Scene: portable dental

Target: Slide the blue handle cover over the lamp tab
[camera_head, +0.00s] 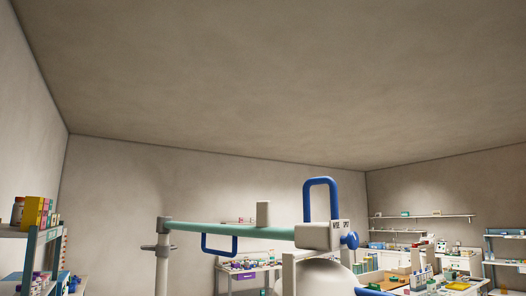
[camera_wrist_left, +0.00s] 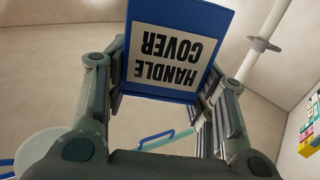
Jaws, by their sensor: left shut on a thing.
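The blue handle cover (camera_wrist_left: 209,25) fills the upper middle of the left wrist view. Its white label reads HANDLE COVER upside down. My left gripper (camera_wrist_left: 163,78) is shut on the cover, with a finger at each side. In the head view, the lamp has a teal bar (camera_head: 225,230) running to a pale head block (camera_head: 318,237) marked with small text. A pale upright tab (camera_head: 263,214) rises above the bar; I cannot tell for sure that it is the lamp tab. Neither gripper shows in the head view. The cover is apart from anything else I see.
The lamp carries a raised blue loop handle (camera_head: 322,183), a blue knob (camera_head: 350,240) and a lower blue loop (camera_head: 220,251). A pale post (camera_head: 162,262) stands at the bar's left end. Stocked shelves (camera_head: 40,232) stand left. Desks (camera_head: 245,272) line the back.

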